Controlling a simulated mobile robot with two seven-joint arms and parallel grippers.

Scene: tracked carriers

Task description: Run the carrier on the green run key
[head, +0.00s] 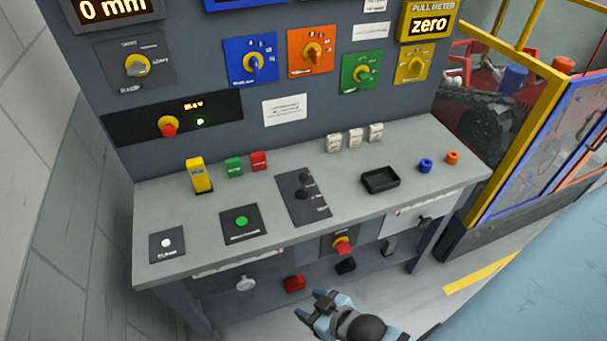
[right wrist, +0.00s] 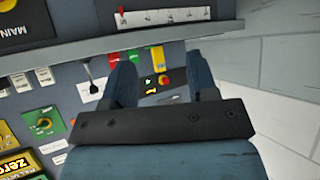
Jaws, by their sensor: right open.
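A round green button (head: 241,221) sits on a dark plate on the grey console desk (head: 340,225). A small green block (head: 233,167) with lettering too small to read stands behind it, beside a red block (head: 259,161). I cannot tell which of these green things is the run key. A red machine with a black track or wheel (head: 490,115), perhaps the carrier, is partly hidden behind the yellow fence at the right. My right gripper (head: 319,303) is open and empty, in front of the desk's front edge and apart from both green things; its fingers show in the right wrist view (right wrist: 163,78). My left gripper is not in view.
The upright panel has coloured dials and a pull meter reading zero (head: 430,24). A yellow block (head: 198,175), a lever plate (head: 303,198) and a black tray (head: 380,180) occupy the desk. A red-and-yellow knob (head: 342,245) is on the desk's front.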

